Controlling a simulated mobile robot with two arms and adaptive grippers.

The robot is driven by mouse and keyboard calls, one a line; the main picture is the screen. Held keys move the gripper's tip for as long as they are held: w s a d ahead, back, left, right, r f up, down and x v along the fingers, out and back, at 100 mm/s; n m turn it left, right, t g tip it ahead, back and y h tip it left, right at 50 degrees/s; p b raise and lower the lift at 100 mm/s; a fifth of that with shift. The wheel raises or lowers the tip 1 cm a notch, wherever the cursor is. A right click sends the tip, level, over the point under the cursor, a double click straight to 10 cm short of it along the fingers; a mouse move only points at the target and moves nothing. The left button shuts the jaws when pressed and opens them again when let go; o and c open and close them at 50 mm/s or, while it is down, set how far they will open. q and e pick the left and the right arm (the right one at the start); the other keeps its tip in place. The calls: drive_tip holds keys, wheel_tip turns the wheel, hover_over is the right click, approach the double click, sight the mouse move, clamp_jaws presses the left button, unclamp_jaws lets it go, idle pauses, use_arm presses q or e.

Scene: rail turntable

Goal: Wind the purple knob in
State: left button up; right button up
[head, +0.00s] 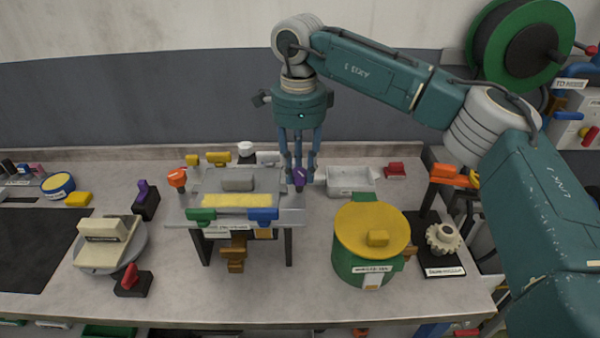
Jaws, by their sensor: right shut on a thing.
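The purple knob (299,181) is at the right end of the grey metal fixture (288,204) in the middle of the bench. My right gripper (299,172) reaches down from above, and its fingers are shut on the purple knob. The fingers hide part of the knob, and I cannot tell how far it is wound. The fixture carries an orange knob (177,178) at its left, a green knob (201,215) and a blue knob (263,215) along its front, and a yellow strip across its top. My left gripper is not in view.
A green pot with a yellow lid (372,230) stands to the right of the fixture. A grey tray (349,181) lies close behind the pot. A black block with a purple lever (144,201) and a round turntable (112,252) are at the left.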

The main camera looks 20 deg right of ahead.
drive_tip(key=m+b, duration=0.1)
drive_tip(key=m, duration=0.3)
drive_tip(key=shift+a+m, duration=0.1)
drive_tip(key=shift+m, duration=0.2)
drive_tip(key=m+b, duration=0.1)
drive_tip(key=m, duration=0.3)
drive_tip(key=shift+w+r+m+b, duration=0.1)
drive_tip(key=shift+m+b, duration=0.2)
drive_tip(key=shift+b, duration=0.1)
drive_tip(key=m+b, duration=0.1)
drive_tip(key=m, duration=0.3)
drive_tip(key=shift+m, duration=0.3)
drive_tip(key=shift+w+r+m+b, duration=0.15)
drive_tip(key=shift+m+b, duration=0.45)
drive_tip(key=shift+m, duration=1.6)
drive_tip(key=o, duration=1.1)
drive_tip(key=shift+o, duration=0.2)
